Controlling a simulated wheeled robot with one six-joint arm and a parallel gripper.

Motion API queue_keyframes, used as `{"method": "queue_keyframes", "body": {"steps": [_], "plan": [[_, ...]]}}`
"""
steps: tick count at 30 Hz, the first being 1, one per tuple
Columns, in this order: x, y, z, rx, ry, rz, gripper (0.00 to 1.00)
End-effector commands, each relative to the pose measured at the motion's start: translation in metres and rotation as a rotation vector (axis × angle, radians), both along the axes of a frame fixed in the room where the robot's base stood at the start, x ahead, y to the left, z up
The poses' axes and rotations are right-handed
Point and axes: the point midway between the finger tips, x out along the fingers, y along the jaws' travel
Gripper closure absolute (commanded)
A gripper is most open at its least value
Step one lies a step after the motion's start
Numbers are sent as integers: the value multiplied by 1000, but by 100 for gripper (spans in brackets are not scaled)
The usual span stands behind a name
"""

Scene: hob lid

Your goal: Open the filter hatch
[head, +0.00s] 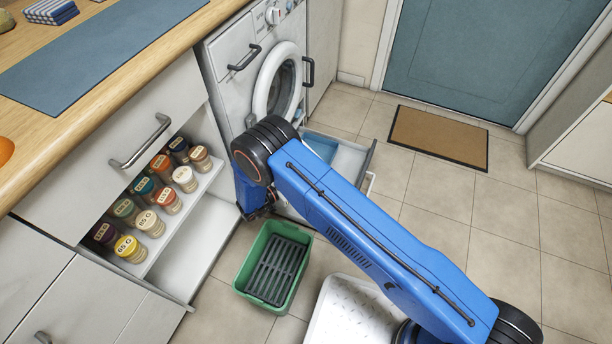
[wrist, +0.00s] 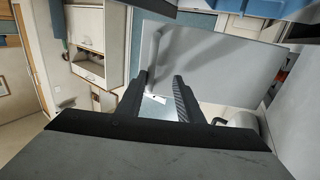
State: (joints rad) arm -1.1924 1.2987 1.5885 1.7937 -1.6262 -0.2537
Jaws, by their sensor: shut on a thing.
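The washing machine (head: 232,62) stands behind my arm, and its lower front is largely hidden, so I cannot make out the filter hatch in the head view. My gripper (head: 262,208) is low in front of the machine, mostly covered by my arm. In the wrist view my gripper (wrist: 162,97) has its two dark fingers on either side of a pale grey bar handle (wrist: 153,50), shut on it. The handle stands at the left edge of a broad grey panel (wrist: 225,68). Whether that panel is the filter hatch I cannot tell.
A pulled-out drawer of spice jars (head: 150,222) stands left of my gripper. A green tub (head: 240,276) with a dark rack sits on the floor. An open drawer (head: 347,158) lies behind my arm. Tiled floor is free at right, near the brown mat (head: 438,136).

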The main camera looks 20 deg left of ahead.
Motion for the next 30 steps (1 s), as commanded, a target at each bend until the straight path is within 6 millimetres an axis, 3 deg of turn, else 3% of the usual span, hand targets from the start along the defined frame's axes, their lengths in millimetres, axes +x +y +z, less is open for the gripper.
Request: {"method": "queue_keyframes", "body": {"steps": [23,30], "plan": [[-1,-1,-1,-4,0,-2,72],[-19,12,-1,-3,0,0,72]]}}
